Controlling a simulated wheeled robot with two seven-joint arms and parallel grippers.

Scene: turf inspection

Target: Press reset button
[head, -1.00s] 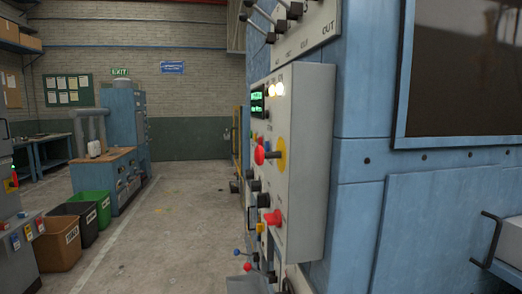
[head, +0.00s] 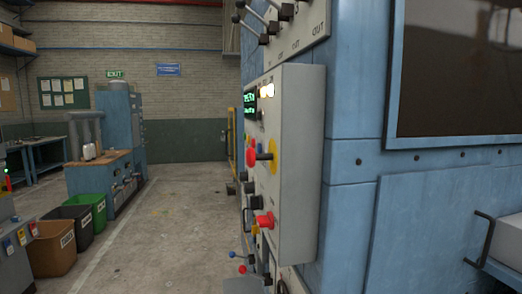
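A grey control panel (head: 299,160) juts from the blue machine in the head view, seen steeply from the side. It carries a green-lit display (head: 250,103) and glowing yellow-white lamps (head: 267,90). Below them, a red mushroom-shaped button (head: 251,158) stands out in front of a round yellow plate (head: 273,156). Lower down is a red knob or button (head: 264,220), with several dark knobs nearby. No label on these controls is readable, so I cannot tell which one is the reset button. Neither of my grippers is in view.
The blue machine (head: 430,210) fills the right side, with a dark handle (head: 480,240) at far right. Levers (head: 262,18) stick out above the panel. Bins (head: 52,249) and a workbench (head: 104,172) stand at left. The concrete floor (head: 165,230) between is clear.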

